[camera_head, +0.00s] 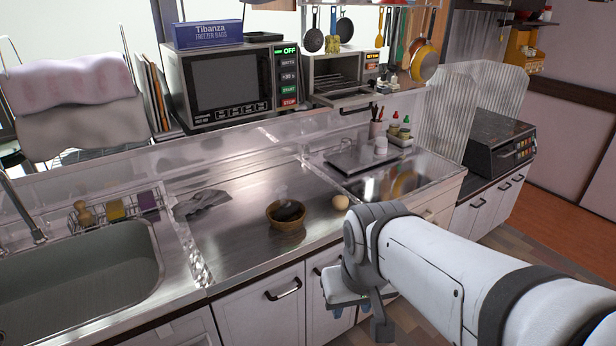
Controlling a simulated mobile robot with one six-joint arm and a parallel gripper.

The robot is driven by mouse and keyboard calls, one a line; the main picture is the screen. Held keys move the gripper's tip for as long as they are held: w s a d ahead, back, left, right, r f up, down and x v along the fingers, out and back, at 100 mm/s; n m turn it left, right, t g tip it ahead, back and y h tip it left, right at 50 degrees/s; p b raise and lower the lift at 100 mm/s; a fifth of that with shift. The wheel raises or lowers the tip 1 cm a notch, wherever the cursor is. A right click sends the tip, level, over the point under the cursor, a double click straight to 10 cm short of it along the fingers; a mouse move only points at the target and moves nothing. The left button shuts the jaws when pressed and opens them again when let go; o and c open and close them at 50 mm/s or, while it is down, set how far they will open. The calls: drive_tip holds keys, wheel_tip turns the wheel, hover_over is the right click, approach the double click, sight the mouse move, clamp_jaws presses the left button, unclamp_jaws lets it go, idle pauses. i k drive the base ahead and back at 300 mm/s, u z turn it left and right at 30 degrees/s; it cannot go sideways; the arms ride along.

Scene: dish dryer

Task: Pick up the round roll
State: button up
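A small round tan roll (340,202) lies on the steel counter near its front edge, just right of a brown bowl. My gripper (351,309) hangs below and in front of the counter edge, pointing down beside the cabinet fronts. It is below the roll in the picture and apart from it. Its two bluish fingertips look spread, with nothing seen between them. My arm covers part of the counter edge to the right of the roll.
The brown bowl (285,215) holds a dark item. A crumpled grey cloth or bag (200,203) lies left of it. The sink (80,285) is at left. A microwave (225,85) and toaster oven (340,72) stand behind. Steel around the bowl is mostly clear.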

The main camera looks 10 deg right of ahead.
sight(341, 203)
drive_tip(key=i, duration=0.95)
drive_tip(key=u, duration=0.05)
